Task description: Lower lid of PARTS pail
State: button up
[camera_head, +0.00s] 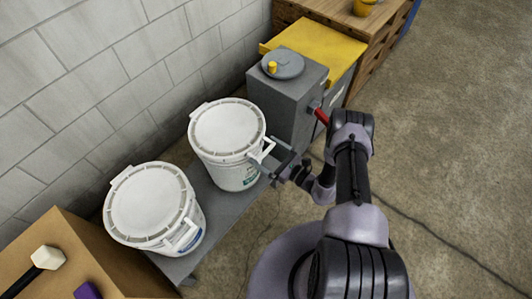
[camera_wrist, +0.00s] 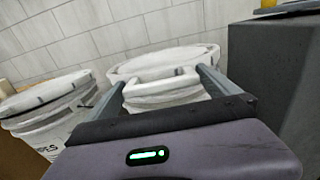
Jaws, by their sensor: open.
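Two white pails with white lids stand on a grey bench. The middle pail (camera_head: 235,174) has a small green mark; its lid (camera_head: 226,128) looks level on the rim, though a small gap cannot be ruled out. The left pail (camera_head: 185,238) has a blue mark and its lid (camera_head: 150,203) on; in the wrist view its label (camera_wrist: 47,149) ends in "ES". I cannot read PARTS on either pail. My gripper (camera_head: 279,166) is open at the front of the middle pail. In the wrist view a white loop handle (camera_wrist: 160,85) shows between my fingers; contact cannot be told.
A grey metal box (camera_head: 290,100) with a red handle (camera_head: 321,116) stands close right of the middle pail. A block wall (camera_head: 100,80) runs behind. A cardboard box (camera_head: 75,255) with a mallet (camera_head: 45,260) is at lower left. Floor (camera_head: 450,130) at right is clear.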

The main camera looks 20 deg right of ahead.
jog(key=c, duration=1.7)
jog(key=shift+g+h, duration=0.7)
jog(key=shift+g, duration=0.2)
jog(key=r+p, duration=0.6)
jog(key=w+r+p, duration=0.1)
jog(key=r+p, duration=0.2)
jog(key=shift+w+a, duration=0.1)
jog(key=shift+a, duration=0.3)
jog(key=shift+c, duration=0.2)
jog(key=shift+g, duration=0.3)
jog(key=w+r+p, duration=0.1)
jog(key=r, duration=0.1)
jog(key=w+a+r+p, duration=0.1)
jog(key=r+p, duration=0.1)
jog(key=r, duration=0.1)
jog(key=w+a+r+p, duration=0.1)
jog(key=r, duration=0.2)
jog(key=shift+w+a, duration=0.2)
